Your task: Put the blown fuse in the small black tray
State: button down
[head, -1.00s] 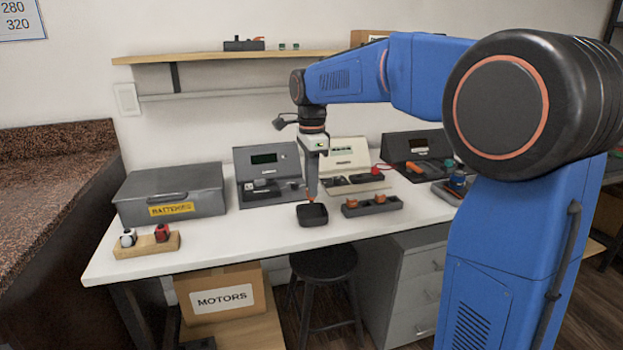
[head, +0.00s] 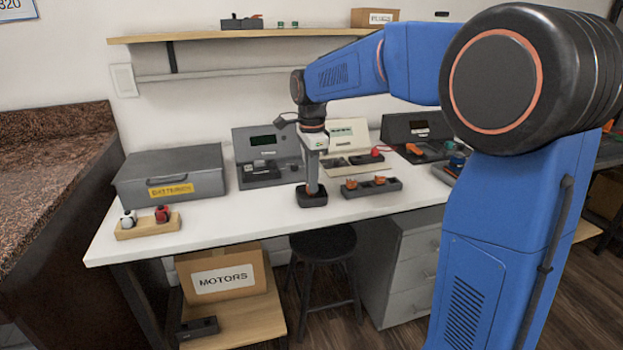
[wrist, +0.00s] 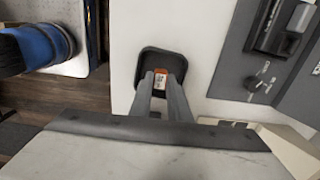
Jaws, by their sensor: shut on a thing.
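The small black tray (head: 312,201) stands near the front edge of the white table. It also shows in the wrist view (wrist: 146,58). My gripper (head: 312,189) points straight down with its fingertips over or inside the tray. In the wrist view, my gripper (wrist: 161,78) is shut on a small orange-and-white fuse (wrist: 161,83), which shows against the dark tray floor. I cannot tell whether the fuse touches the tray floor. The fuse is hidden in the head view.
A grey holder with orange parts (head: 372,188) stands just right of the tray. Grey (head: 268,158) and cream (head: 348,145) devices stand behind. A grey battery case (head: 171,175) and wooden block (head: 147,226) are at left. White tabletop left of the tray is clear.

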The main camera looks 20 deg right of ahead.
jog(key=c, duration=1.6)
grip_release()
notch_tip(320, 180, up, 17)
jog(key=s+d+f+n+t, duration=0.1)
jog(key=s+d+f+n, duration=0.1)
jog(key=s+f+n, duration=0.4)
jog(key=s+d+f+n+t, duration=0.2)
jog(key=s+f+n, duration=0.4)
jog(key=s, duration=1)
jog(key=s+d+f+n+t, duration=0.1)
jog(key=s+d+f+n, duration=0.2)
jog(key=s+f+n, duration=0.3)
jog(key=shift+s+f+t, duration=0.4)
jog(key=shift+s+f, duration=2.05)
jog(key=shift+s, duration=0.25)
